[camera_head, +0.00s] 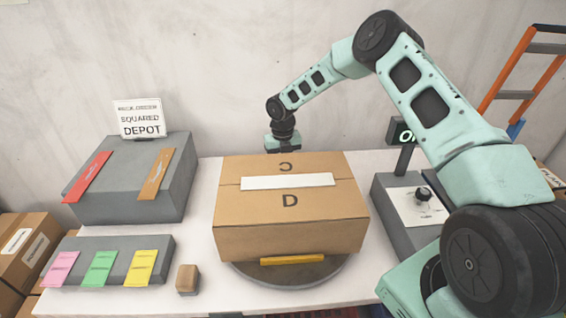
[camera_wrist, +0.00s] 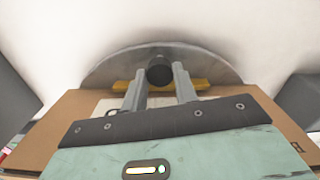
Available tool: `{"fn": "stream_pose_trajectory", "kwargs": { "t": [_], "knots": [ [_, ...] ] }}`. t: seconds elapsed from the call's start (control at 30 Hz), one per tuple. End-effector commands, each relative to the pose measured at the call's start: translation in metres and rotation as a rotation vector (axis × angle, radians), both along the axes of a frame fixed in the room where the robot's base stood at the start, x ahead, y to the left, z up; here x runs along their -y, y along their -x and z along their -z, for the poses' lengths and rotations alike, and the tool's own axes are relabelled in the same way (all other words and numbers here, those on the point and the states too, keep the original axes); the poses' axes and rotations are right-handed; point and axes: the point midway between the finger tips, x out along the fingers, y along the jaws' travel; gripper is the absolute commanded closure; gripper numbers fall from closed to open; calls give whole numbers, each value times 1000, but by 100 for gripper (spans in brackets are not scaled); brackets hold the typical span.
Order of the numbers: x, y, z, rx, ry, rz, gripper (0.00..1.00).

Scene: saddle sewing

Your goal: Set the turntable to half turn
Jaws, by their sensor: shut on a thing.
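The round grey turntable (camera_head: 335,276) sits on the white table under a large brown cardboard box (camera_head: 290,237). A yellow bar (camera_head: 292,260) shows at its front rim. In the wrist view, the turntable's rim (camera_wrist: 105,73) shows with another yellow bar (camera_wrist: 206,84) and a round black knob (camera_wrist: 160,72). My gripper (camera_wrist: 160,82) has its two fingers closed on either side of the knob. In the head view, my gripper (camera_head: 283,142) is behind the box, and its fingers and the knob are hidden by it.
A grey block with red and orange tags (camera_head: 130,178) stands left, with a lower rack of pink, green and yellow tags (camera_head: 105,262) before it. A small wooden block (camera_head: 187,279) lies near the turntable. A grey box with a black dial (camera_head: 423,194) stands right.

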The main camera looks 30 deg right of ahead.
Motion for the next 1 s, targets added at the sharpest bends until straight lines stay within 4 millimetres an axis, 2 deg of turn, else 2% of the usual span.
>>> {"fn": "stream_pose_trajectory", "kwargs": {
  "t": [0.07, 0.1, 0.17, 0.43, 0.57, 0.77, 1.0],
  "knots": [
    [-2, 1, 0, -3, -3, -1, 100],
    [-2, 1, 0, -3, -3, -1, 63],
    [-2, 1, 0, -3, -3, -1, 50],
    [0, 0, 0, -1, -1, 0, 50],
    [0, 0, -7, 1, 0, 0, 50],
    [1, -1, -42, 5, 1, 1, 50],
    [0, -1, -100, 4, 1, 0, 50]
  ]
}}
